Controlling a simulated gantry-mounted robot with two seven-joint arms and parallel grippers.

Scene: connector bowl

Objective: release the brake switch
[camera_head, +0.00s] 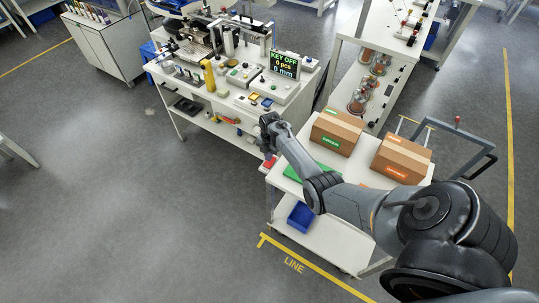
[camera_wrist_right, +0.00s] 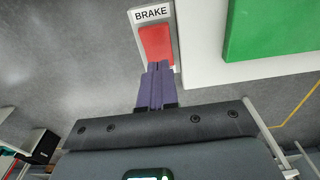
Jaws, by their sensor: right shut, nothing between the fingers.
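The brake switch (camera_wrist_right: 156,42) is a red rocker in a white housing labelled BRAKE (camera_wrist_right: 151,14) in the right wrist view. In the head view its red part (camera_head: 269,162) shows at the left edge of the white cart, just below my right gripper (camera_head: 267,148). In the wrist view the right gripper's purple fingers (camera_wrist_right: 157,68) are shut together and empty. Their tips overlap the near end of the red rocker; I cannot tell whether they touch it. Which way the rocker is tilted is unclear. My left gripper is not in view.
The white cart (camera_head: 322,237) carries a green mat (camera_wrist_right: 265,25) and two cardboard boxes (camera_head: 337,130), with a blue bin (camera_head: 300,216) below. A workbench (camera_head: 160,78) with a display reading KEY OFF (camera_head: 284,64) stands behind.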

